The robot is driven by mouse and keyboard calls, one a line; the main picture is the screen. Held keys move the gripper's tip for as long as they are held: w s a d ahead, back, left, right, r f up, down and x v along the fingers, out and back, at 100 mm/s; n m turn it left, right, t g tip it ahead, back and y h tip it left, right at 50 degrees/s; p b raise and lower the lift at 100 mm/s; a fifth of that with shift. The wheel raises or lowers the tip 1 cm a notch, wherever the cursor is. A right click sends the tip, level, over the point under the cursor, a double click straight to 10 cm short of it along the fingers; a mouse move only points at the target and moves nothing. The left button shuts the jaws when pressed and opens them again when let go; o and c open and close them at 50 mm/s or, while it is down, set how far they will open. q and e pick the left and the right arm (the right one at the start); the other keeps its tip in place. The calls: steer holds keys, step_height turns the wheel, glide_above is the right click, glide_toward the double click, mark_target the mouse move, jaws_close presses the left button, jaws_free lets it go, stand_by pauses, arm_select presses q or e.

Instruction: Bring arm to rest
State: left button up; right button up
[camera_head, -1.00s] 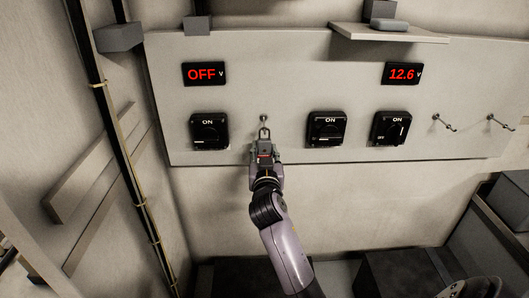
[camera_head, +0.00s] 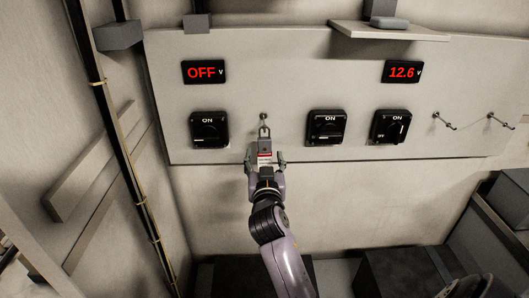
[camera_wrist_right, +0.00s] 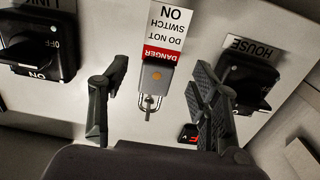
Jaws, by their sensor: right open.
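My right gripper (camera_head: 265,158) is open, its fingers apart on either side of a padlock at the panel. In the wrist view, which is upside down, the fingers (camera_wrist_right: 160,85) stand clear of the padlock (camera_wrist_right: 157,77). The padlock's shackle is on a peg (camera_head: 264,117), and a red and white DANGER DO NOT SWITCH ON tag (camera_wrist_right: 165,28) hangs with it. My right arm reaches up from the bottom of the head view. My left gripper is not in view.
The pale panel (camera_head: 300,75) carries a left rotary switch (camera_head: 209,130), a middle one (camera_head: 326,128) and a right one (camera_head: 390,127). Displays read OFF (camera_head: 204,72) and 12.6 (camera_head: 402,72). Empty hooks (camera_head: 444,122) are at right; a shelf (camera_head: 390,31) juts out above.

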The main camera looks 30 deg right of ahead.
steer(key=s+a+f+n+g+y, duration=0.2)
steer(key=s+a+f+g+y, duration=0.1)
steer(key=s+f, duration=0.45)
steer(key=s+a+f+n+g+y, duration=0.2)
steer(key=s+a+f, duration=0.2)
steer(key=s+f, duration=0.3)
steer(key=s+a+f+n+g+y, duration=0.25)
steer(key=s+a+f, duration=0.2)
steer(key=s, duration=0.45)
steer(key=s+a+f+n+g+y, duration=0.2)
steer(key=s+a+f+g, duration=0.25)
steer(key=s, duration=0.45)
step_height(320, 180, down, 28)
steer(key=s+g, duration=0.1)
steer(key=s+d+f+g+b, duration=0.1)
steer(key=s+d+f, duration=0.2)
steer(key=s+f, duration=1.2)
steer(key=shift+s+d+f, duration=0.2)
steer(key=shift+s+f, duration=0.2)
steer(key=shift+s, duration=0.5)
steer(key=shift+c, duration=0.2)
